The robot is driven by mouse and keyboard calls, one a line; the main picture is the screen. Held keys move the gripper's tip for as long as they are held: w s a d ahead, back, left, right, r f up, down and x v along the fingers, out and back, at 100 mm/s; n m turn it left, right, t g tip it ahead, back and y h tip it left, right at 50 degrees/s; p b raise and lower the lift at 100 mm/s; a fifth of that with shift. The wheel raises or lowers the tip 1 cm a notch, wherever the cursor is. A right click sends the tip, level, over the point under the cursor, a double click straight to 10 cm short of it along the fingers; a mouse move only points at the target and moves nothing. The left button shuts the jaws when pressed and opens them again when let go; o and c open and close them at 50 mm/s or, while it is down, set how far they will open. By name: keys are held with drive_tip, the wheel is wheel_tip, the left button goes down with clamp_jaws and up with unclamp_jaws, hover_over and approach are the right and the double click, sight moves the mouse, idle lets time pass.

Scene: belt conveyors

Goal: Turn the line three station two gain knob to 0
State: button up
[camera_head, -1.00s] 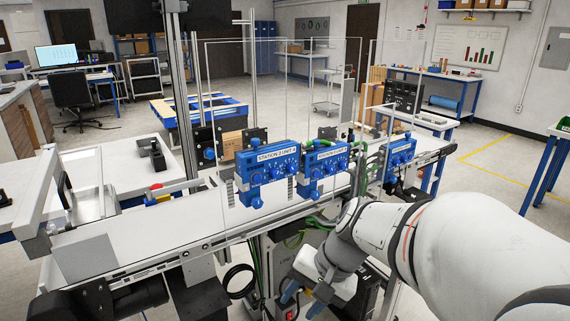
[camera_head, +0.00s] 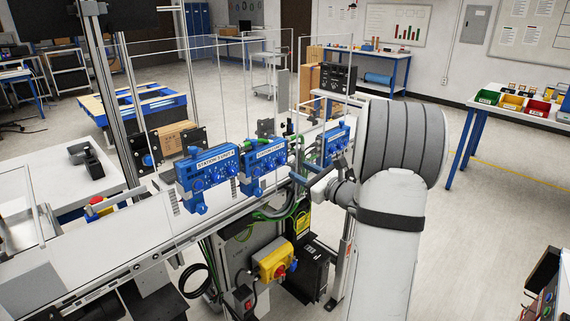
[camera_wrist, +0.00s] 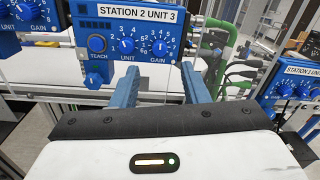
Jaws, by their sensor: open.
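The station 2 box, labelled "STATION 2 UNIT 3" (camera_wrist: 138,12), is a blue unit in the upper middle of the wrist view. It is the middle blue box (camera_head: 263,160) in the head view. Its gain knob (camera_wrist: 160,47) is a round blue dial at the right of its face, beside the unit knob (camera_wrist: 127,46). The gain pointer's exact setting is too small to read. My gripper (camera_wrist: 160,80) is open and empty, its two blue fingers pointing toward the box below the gain and unit knobs. In the head view my gripper (camera_head: 312,183) is right of the box, partly hidden.
The station 1 box (camera_wrist: 292,88) is at the right of the wrist view, and another blue box (camera_wrist: 28,20) at the left. Green cables (camera_wrist: 222,60) and hoses run close right of the station 2 box. The conveyor (camera_head: 110,240) runs below the boxes.

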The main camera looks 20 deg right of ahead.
sight(284, 162)
drive_tip(key=shift+p+x, duration=0.7)
drive_tip(key=shift+x, duration=2.3)
drive_tip(key=shift+c, duration=0.3)
